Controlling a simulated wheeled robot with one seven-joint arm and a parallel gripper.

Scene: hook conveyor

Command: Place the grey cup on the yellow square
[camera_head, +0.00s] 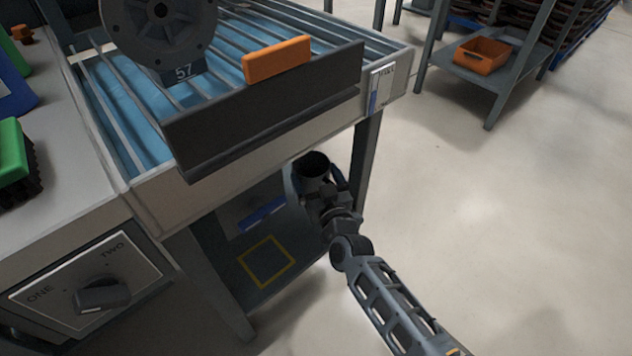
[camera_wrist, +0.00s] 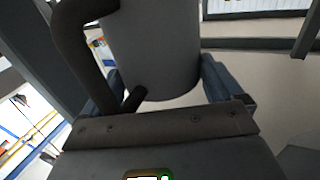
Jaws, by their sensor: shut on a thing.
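The grey cup (camera_head: 313,165) is at my gripper (camera_head: 322,188) under the conveyor, by its right front leg. The cup's dark open mouth shows in the head view, facing up toward the camera. In the wrist view, the cup's grey body (camera_wrist: 155,50) and its dark handle (camera_wrist: 75,45) fill the top middle. My gripper (camera_wrist: 160,85) is shut on the cup, with a blue finger at each side of it. The yellow square (camera_head: 266,262) is an outline on the dark lower shelf, below and left of the cup in the head view. It is uncovered.
A conveyor (camera_head: 140,196) with rollers stands above the lower shelf (camera_head: 232,275). Its right front leg (camera_head: 366,150) stands close to my gripper, and its left leg (camera_head: 212,285) is left of the square. A blue item (camera_head: 262,216) lies behind the square. Open floor is at right.

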